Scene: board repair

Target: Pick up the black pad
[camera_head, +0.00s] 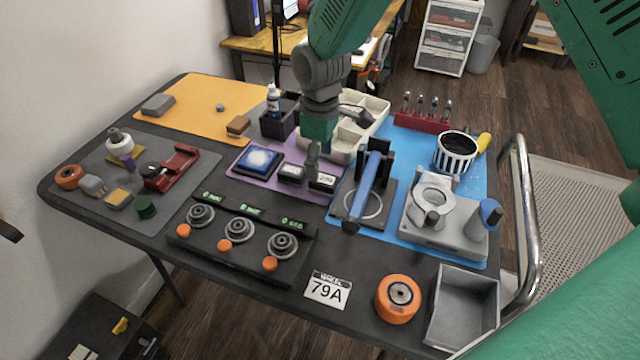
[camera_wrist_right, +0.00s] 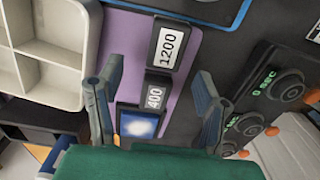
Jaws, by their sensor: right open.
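Two small black pads with white labels lie on the purple mat (camera_head: 245,172). The pad marked 400 (camera_head: 290,173) is beside the blue-faced pad (camera_head: 258,160); the pad marked 1200 (camera_head: 323,181) is to its right. In the right wrist view the 400 pad (camera_wrist_right: 155,95) shows between the fingers, and the 1200 pad (camera_wrist_right: 168,45) lies farther up. My right gripper (camera_head: 312,165) is open and empty above the pads; its spread fingers also show in the right wrist view (camera_wrist_right: 155,105). A dark tip at the left edge, likely my left gripper (camera_head: 10,231), is mostly out of view.
A dial panel (camera_head: 240,238) stands in front of the mat. A blue-handled tool (camera_head: 366,190) stands close on the right, and a white compartment tray (camera_head: 375,113) behind. A grey tray (camera_head: 465,310) and an orange roll (camera_head: 398,298) sit front right.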

